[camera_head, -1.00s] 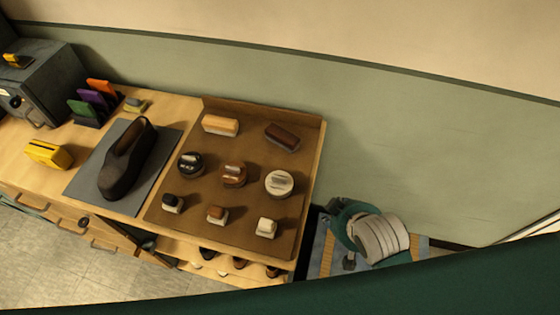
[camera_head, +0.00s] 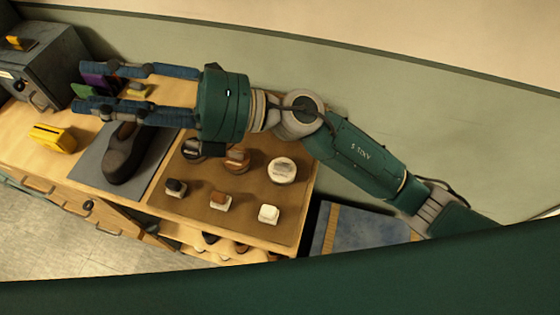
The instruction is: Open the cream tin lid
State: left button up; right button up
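The cream tin (camera_head: 282,170) is round with a pale top and stands on the right side of the brown tray (camera_head: 296,196); its lid appears to be on. My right gripper (camera_head: 86,88) reaches in from the right, high over the bench. Its two blue fingers are wide apart, pointing left, with nothing between them. It is well to the left of the cream tin, apart from it. A brown tin (camera_head: 237,158) and a partly hidden black tin (camera_head: 193,149) stand left of the cream tin. My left gripper is not in view.
Small brushes, black (camera_head: 176,187), brown (camera_head: 220,201) and cream (camera_head: 268,213), stand along the tray's near side. A dark shoe (camera_head: 125,160) lies on a grey mat beside the tray. A yellow object (camera_head: 53,138) sits further left. My arm hides the tray's back.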

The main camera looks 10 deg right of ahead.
jog(key=s+a+f+n+g+h, duration=0.2)
jog(key=s+f+n+g+h, duration=0.1)
jog(key=s+f+n, duration=0.15)
jog(key=n+t+h, duration=0.3)
jog(key=n+h, duration=0.2)
jog(key=h, duration=1.4)
send_over(280, 166)
notch_tip(280, 166, down, 22)
notch_tip(280, 166, down, 10)
jog(key=p, duration=0.4)
jog(key=shift+r+p, duration=0.2)
jog(key=shift+p, duration=0.1)
jog(key=shift+f, duration=0.3)
grip_shut()
